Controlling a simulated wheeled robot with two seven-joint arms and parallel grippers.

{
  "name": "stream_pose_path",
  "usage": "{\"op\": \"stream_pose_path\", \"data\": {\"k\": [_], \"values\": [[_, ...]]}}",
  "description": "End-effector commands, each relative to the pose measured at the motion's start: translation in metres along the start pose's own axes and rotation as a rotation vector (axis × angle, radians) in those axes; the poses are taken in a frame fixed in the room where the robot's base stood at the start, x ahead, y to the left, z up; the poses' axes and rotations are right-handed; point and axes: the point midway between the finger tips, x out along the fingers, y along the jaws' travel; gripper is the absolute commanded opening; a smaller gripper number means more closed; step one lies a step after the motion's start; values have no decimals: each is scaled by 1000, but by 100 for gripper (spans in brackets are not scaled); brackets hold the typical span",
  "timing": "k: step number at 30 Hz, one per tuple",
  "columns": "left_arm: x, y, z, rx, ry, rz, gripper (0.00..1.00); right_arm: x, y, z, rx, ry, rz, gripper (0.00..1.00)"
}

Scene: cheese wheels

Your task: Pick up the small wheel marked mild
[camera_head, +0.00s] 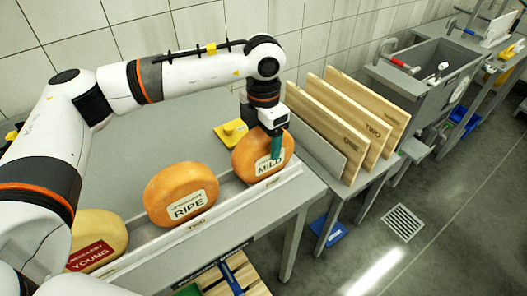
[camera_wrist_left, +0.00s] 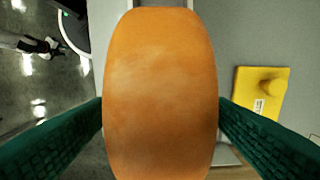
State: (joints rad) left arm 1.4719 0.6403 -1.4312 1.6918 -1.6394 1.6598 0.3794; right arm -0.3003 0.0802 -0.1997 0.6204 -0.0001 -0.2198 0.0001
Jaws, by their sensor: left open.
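The orange wheel labelled MILD (camera_head: 263,160) stands upright on its edge at the right end of a white rail on the grey table. My left gripper (camera_head: 276,148) is over it, with a green finger in front of its labelled face. In the left wrist view the orange wheel (camera_wrist_left: 160,95) fills the middle, edge-on, between the two open green fingers (camera_wrist_left: 160,130). The fingers lie on either side of it; I cannot tell whether they touch it. At the wrist view's upper left, a small arm-like part shows, too small to read its jaws.
An orange RIPE wheel (camera_head: 181,194) and a pale YOUNG wheel (camera_head: 95,238) stand to the left along the rail. A yellow block (camera_head: 231,132) lies behind the MILD wheel. Upright wooden boards (camera_head: 367,120) stand close to the right, before a sink (camera_head: 437,72).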

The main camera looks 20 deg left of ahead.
Motion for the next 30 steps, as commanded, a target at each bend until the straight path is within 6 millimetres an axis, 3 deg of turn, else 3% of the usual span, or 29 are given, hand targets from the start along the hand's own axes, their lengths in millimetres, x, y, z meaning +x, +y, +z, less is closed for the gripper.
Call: {"op": "stream_pose_path", "data": {"k": [3,15,24,30], "values": [[0,0,0,0,0,0,75,0,0,0,0,1,0,36],[-1,0,0,-1,0,0,10,0,0,0,0,1,0,36],[-7,-1,-1,-1,7,-2,9,1,0,-1,0,1,1,36],[-32,-1,-2,-1,10,-4,9,8,1,-1,0,1,1,36]]}}
